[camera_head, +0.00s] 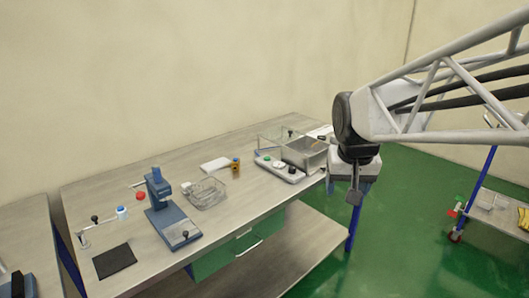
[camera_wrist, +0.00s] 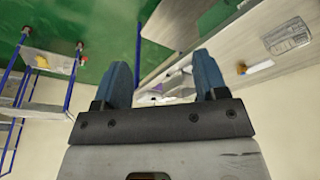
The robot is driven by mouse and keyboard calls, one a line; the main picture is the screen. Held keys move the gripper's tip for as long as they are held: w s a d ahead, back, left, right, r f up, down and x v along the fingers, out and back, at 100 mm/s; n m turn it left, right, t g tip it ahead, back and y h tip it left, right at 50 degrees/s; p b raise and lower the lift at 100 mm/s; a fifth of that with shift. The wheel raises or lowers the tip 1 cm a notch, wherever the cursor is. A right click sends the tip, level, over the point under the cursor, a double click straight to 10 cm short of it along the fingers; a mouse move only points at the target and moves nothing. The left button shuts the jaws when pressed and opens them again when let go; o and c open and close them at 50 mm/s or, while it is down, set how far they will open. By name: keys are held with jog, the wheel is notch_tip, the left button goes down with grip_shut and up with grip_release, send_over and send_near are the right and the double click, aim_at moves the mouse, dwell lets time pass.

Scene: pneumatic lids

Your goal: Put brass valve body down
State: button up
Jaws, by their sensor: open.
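My gripper (camera_head: 356,196) hangs past the right end of the workbench, above the green floor. In the wrist view its two blue fingers (camera_wrist: 160,88) are apart, with nothing held between them. I cannot identify the brass valve body for certain. A small amber-brown upright piece (camera_head: 235,166) stands on the bench beside a white sheet, well left of my gripper. A small yellow-orange piece shows near a white sheet in the wrist view (camera_wrist: 257,68). Yellow items (camera_head: 523,218) also lie on the cart at the far right, too small to tell.
The workbench (camera_head: 150,200) carries a blue press (camera_head: 160,195), a clear bin (camera_head: 207,194), a dark mat (camera_head: 114,261) and a white fixture (camera_head: 280,170) with a clear-walled box (camera_head: 305,150). Free bench surface lies in front of the bin. A cart (camera_head: 490,215) stands at right.

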jog(key=w+a, duration=0.3)
jog(key=w, duration=0.5)
jog(key=w+a, duration=0.2)
jog(key=w, duration=0.5)
jog(key=t, duration=0.1)
send_near(235, 159)
notch_tip(235, 159, down, 3)
jog(key=d, duration=0.1)
jog(key=shift+w+a+f+t, duration=0.25)
jog(key=shift+w+a+t, duration=0.05)
jog(key=shift+f, duration=0.1)
jog(key=shift+x, duration=1.2)
jog(key=shift+w, duration=0.1)
